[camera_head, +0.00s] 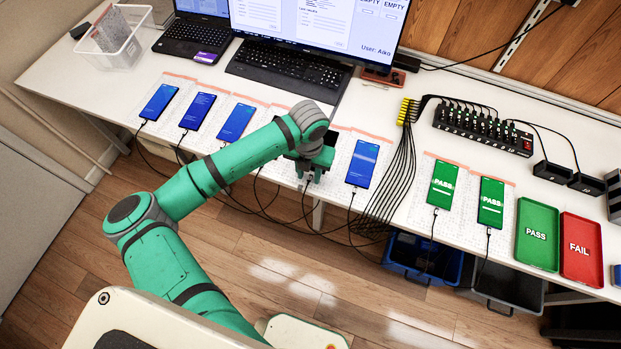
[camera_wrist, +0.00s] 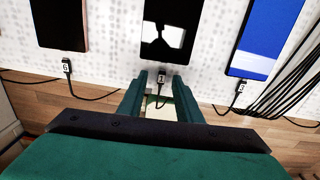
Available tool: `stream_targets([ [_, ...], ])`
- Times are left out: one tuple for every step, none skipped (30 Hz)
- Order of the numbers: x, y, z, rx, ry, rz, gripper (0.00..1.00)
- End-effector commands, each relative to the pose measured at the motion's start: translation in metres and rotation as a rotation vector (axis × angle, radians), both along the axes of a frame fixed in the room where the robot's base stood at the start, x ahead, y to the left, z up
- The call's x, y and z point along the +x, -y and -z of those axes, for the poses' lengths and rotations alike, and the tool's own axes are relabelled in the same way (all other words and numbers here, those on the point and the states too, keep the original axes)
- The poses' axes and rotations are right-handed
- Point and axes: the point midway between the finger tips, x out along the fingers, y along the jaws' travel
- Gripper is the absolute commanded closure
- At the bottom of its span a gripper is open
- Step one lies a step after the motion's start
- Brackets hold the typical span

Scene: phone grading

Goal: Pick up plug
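In the wrist view, a small dark plug (camera_wrist: 162,84) with a white tag reading 1 sits at the bottom edge of a black-screened phone (camera_wrist: 172,25), its cable trailing down. My gripper (camera_wrist: 160,78) is open, one green finger on each side of this plug. A gap shows between the plug and each finger. In the head view, my gripper (camera_head: 311,172) is over the table's front edge and hides most of that phone. Similar plugs, one tagged 6 (camera_wrist: 67,68) and another (camera_wrist: 241,87), are at the neighbouring phones to the left and right.
Blue-screened phones (camera_head: 159,102) lie in a row on the white table (camera_head: 85,85). A blue-screened phone (camera_head: 362,164) is right of my gripper, near a black cable bundle (camera_head: 398,165). Two green PASS phones (camera_head: 442,184), a green tray (camera_head: 537,236) and a red tray (camera_head: 581,249) are farther right.

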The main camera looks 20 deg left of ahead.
Motion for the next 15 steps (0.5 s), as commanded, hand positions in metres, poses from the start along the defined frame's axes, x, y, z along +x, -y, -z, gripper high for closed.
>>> stream_targets([
  [0.0001, 0.0005, 0.0006, 0.0, 0.0, 0.001, 0.68],
  [0.0002, 0.0011, 0.001, 0.0, 0.0, 0.002, 0.68],
  [0.0004, 0.0019, 0.0015, 0.0, 0.0, 0.003, 0.68],
  [0.0006, 0.0025, 0.0019, 0.0, 0.0, 0.005, 0.68],
  [0.0008, 0.0032, 0.0023, 0.0, 0.0, 0.006, 0.68],
  [0.0011, 0.004, 0.0028, 0.0, 0.0, 0.007, 0.68],
  [0.0012, 0.0044, 0.0031, 0.0, 0.0, 0.008, 0.68],
  [0.0013, 0.0048, 0.0035, -0.001, 0.0, 0.009, 0.68],
  [0.0014, 0.0053, 0.0039, -0.001, 0.0, 0.01, 0.68],
  [0.0015, 0.0055, 0.004, -0.001, 0.0, 0.011, 0.68],
  [0.0016, 0.0057, 0.004, -0.001, 0.0, 0.011, 0.73],
  [0.0016, 0.0059, 0.0039, 0.0, 0.0, 0.011, 0.83],
  [0.0016, 0.006, 0.0039, -0.001, 0.0, 0.011, 0.9],
  [0.0016, 0.006, 0.0039, 0.0, 0.0, 0.011, 0.97],
  [0.0016, 0.006, 0.0039, 0.0, 0.0, 0.011, 1.0],
])
